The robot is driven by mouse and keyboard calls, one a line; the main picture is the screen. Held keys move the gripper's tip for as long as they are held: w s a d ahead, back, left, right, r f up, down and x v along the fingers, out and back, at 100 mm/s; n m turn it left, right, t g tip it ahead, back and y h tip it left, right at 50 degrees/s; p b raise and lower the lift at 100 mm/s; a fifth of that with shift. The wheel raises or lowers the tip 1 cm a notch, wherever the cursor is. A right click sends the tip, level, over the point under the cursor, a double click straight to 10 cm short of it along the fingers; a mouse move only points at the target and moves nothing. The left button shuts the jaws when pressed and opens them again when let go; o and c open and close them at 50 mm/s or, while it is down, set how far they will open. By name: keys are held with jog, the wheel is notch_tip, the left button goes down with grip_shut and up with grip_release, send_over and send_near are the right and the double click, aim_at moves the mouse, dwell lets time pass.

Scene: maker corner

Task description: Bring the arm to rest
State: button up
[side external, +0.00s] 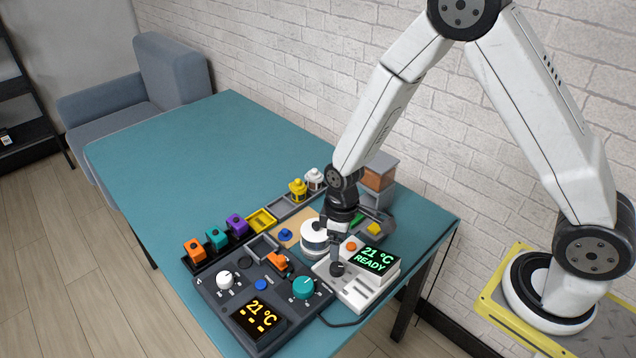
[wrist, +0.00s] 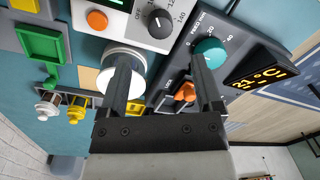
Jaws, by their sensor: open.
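My gripper (side external: 338,250) hangs low over the work area, pointing down beside a white round part and above the white console (side external: 357,297). In the wrist view my gripper (wrist: 158,60) has its two dark fingers apart, with nothing held between them. The white console's black knob (side external: 337,268) lies just below the fingers; in the wrist view this knob (wrist: 160,24) appears beyond the fingertips. Whether a finger touches the knob I cannot tell. The white console's green display (side external: 375,258) reads 21 °C READY.
The dark console (side external: 235,322) has a white knob, a teal knob (side external: 303,287), an orange switch (side external: 278,260) and an amber display. The white round part (side external: 313,236) stands close to my gripper. The teal table's (side external: 190,150) far left is clear.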

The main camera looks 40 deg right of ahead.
dwell(0.3)
jog(key=shift+d+r, duration=0.15)
jog(key=shift+r, duration=0.3)
jog(key=s+d+r+m+t, duration=0.1)
jog(key=s+d+r+m, duration=0.2)
jog(key=r, duration=0.3)
jog(key=s+d+r+m+t, duration=0.1)
jog(key=s+d+r+m, duration=0.1)
jog(key=s+r, duration=0.3)
jog(key=shift+d+r+m+t+h, duration=0.35)
jog(key=shift+d+r, duration=0.25)
jog(key=shift+r, duration=0.25)
